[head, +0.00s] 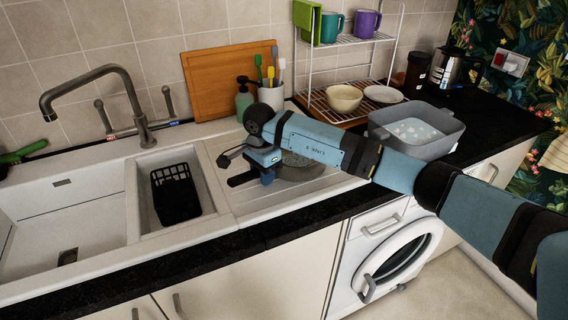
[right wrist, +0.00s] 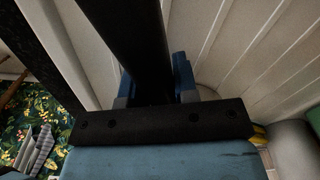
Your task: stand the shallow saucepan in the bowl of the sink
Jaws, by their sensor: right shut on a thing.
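The shallow saucepan (head: 298,173) is a grey round pan on the ribbed draining board, partly hidden behind my right arm. Its dark handle (head: 241,180) points left toward the sink. My right gripper (head: 266,173) is shut on this handle. In the right wrist view the black handle (right wrist: 125,35) runs between the blue fingers of the gripper (right wrist: 153,82). I cannot tell whether the pan is touching the board or just above it. The white sink bowl (head: 92,206) is at the left, empty, with a dark drain. My left gripper is not in view.
A small side basin (head: 207,190) with a black basket (head: 175,193) lies between bowl and draining board. The tall tap (head: 131,95) arches over the sink's back. A soap bottle (head: 243,98), brush cup (head: 271,97), wire rack (head: 309,75) and grey washing-up tub (head: 440,143) stand behind and right.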

